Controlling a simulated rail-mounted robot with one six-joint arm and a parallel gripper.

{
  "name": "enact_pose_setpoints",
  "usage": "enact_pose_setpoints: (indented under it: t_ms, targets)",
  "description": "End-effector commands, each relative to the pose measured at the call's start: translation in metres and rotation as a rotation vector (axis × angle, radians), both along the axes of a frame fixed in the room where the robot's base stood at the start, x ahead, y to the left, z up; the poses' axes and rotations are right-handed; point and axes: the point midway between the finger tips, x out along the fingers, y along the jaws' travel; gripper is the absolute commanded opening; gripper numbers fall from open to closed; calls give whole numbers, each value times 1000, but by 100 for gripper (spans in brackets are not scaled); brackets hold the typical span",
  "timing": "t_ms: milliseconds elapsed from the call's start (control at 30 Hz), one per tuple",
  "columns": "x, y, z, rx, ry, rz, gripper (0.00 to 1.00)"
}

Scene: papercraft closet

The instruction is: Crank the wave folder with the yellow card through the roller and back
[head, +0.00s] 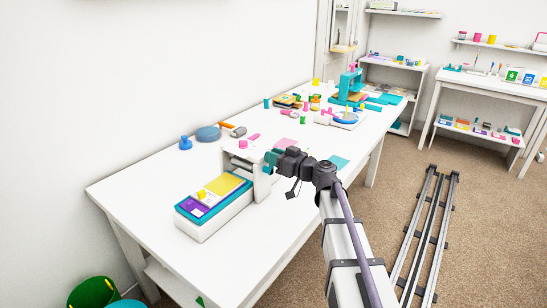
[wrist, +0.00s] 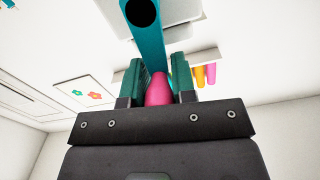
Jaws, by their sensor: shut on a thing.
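The white roller machine (head: 262,182) stands at the near part of the white table. The yellow card (head: 228,184) lies on the teal and purple folder (head: 193,208), on the machine's tray left of the roller. My gripper (head: 271,159) is at the machine's right side. In the wrist view my gripper (wrist: 158,85) has its teal fingers shut on the pink crank knob (wrist: 159,91). The teal crank arm (wrist: 148,45) rises from behind the knob in that view. The knob is hidden in the head view.
A blue stamp (head: 185,143) and a grey-blue round piece (head: 208,133) lie behind the machine. Several small craft items and a teal press (head: 350,87) stand farther along the table (head: 150,180). The table's front left is clear.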

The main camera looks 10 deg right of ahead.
Motion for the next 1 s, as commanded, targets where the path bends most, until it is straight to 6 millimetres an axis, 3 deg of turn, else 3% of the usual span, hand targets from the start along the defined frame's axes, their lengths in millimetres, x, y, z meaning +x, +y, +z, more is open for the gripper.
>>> enact_pose_setpoints:
  t_ms: [1000]
  targets:
    - [27, -30, -28, 631, 580, 2, 1]
